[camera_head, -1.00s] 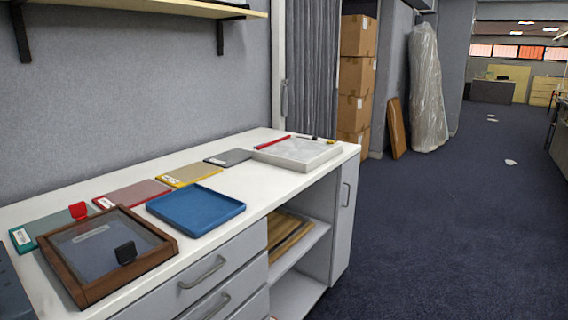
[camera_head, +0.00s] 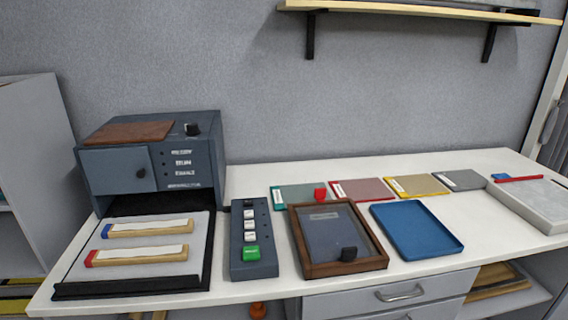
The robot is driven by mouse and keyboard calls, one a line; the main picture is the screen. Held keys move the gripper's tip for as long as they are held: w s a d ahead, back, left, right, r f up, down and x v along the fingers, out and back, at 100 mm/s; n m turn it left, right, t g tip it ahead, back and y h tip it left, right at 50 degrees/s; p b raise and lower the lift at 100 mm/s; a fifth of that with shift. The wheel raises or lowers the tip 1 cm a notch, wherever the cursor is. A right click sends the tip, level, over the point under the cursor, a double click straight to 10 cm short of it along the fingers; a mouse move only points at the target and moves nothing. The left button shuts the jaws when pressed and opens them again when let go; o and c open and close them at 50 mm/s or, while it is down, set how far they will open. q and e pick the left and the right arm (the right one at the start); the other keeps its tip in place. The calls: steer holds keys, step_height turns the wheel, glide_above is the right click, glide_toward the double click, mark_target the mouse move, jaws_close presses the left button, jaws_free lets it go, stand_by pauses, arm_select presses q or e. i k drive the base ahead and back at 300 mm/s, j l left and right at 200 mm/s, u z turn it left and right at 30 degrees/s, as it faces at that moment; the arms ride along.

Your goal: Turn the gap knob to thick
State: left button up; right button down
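A dark blue-grey machine (camera_head: 205,160) stands at the left end of the white table. A black knob (camera_head: 192,129) sits on its top near the right front corner. A second round dark knob (camera_head: 140,173) is on the machine's front door panel. I cannot tell which one is the gap knob, nor read a thick mark or setting. Small white labels are on the right part of the machine's front, too small to read surely. Neither of my grippers is in view.
In front of the machine, a grey bed (camera_head: 140,248) holds two wooden bars with white strips. Right of it are a button box (camera_head: 252,262) with a green button, a wood-framed tray (camera_head: 366,265), a blue tray (camera_head: 416,230), coloured plates and a pale slab (camera_head: 540,204).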

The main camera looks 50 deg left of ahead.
mark_target(192, 129)
steer(key=u, duration=2.2)
